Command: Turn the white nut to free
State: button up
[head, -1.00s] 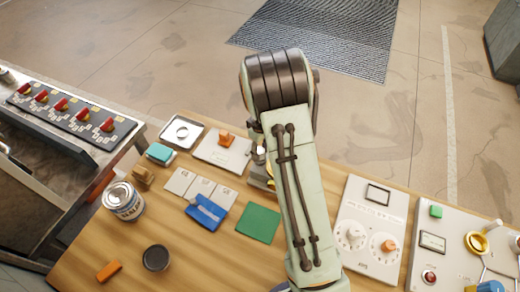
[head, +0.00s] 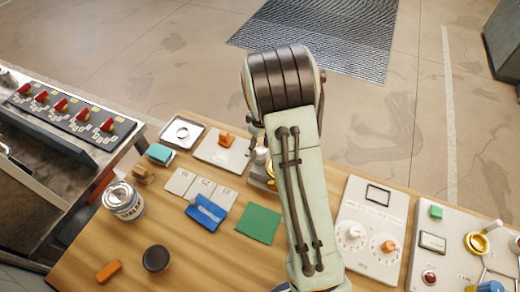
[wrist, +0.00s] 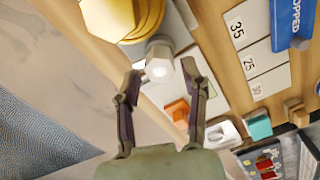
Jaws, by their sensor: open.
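The white nut (wrist: 159,52) is a pale hexagonal piece with a bright round end, beside a larger brass fitting (wrist: 152,18) in the wrist view. My gripper (wrist: 160,68) is open, with one fingertip on each side of the nut. I cannot tell whether either finger touches it. In the head view, a small white piece (head: 261,155), apparently the nut, shows at the left edge of my arm. My arm hides most of the fitting and the fingers there. I cannot read a "free" mark.
A white plate with an orange lever (head: 226,139), a metal tray (head: 181,134) and number cards (head: 200,188) lie left of my arm. A blue tag (head: 206,212) and green square (head: 258,224) are nearer. A dial panel (head: 352,212) stands to the right.

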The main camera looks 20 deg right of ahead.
notch_tip(320, 180, up, 10)
dwell(0.3)
jog(key=shift+r, duration=0.1)
